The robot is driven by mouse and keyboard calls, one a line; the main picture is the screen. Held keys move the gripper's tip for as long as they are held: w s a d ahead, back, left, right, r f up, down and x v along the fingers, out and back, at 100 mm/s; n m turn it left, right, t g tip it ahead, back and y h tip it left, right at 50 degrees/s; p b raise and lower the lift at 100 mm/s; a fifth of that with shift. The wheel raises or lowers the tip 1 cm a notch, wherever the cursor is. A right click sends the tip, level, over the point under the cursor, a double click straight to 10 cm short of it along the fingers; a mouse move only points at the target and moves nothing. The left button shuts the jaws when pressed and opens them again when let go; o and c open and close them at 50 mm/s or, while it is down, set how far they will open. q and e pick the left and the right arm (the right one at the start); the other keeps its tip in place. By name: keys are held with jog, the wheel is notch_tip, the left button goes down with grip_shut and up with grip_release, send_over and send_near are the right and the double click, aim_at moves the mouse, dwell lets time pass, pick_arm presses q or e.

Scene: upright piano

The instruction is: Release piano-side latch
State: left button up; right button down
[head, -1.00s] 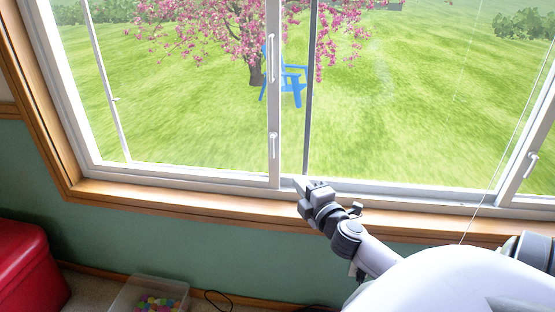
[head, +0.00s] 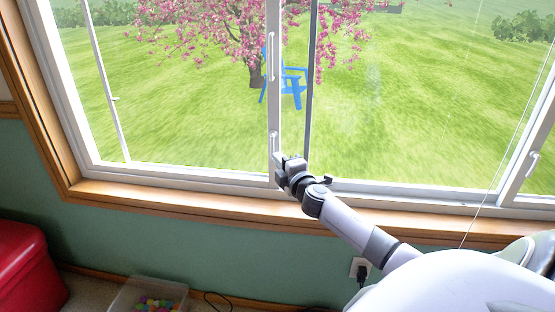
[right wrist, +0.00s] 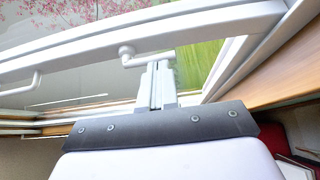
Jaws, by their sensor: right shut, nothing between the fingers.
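A white latch handle (head: 273,142) is on the window's middle upright, low down near the sill. In the right wrist view a white latch handle (right wrist: 146,60) with a round pivot runs across just beyond my fingertips. My right gripper (head: 279,158) is at the foot of this upright, just below the handle; its fingers are shut and empty. In the right wrist view the fingers (right wrist: 157,72) reach up to the handle's arm; I cannot tell whether they touch it. My left gripper is not in view.
Another white handle (head: 271,57) is higher on the upright, and one (head: 532,163) is on the right-hand frame. The wooden sill (head: 190,200) runs under the window. A red box (head: 28,265) and a clear bin (head: 150,296) stand on the floor at lower left.

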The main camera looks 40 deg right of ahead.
jog(key=shift+x, duration=0.9)
jog(key=shift+a, duration=0.1)
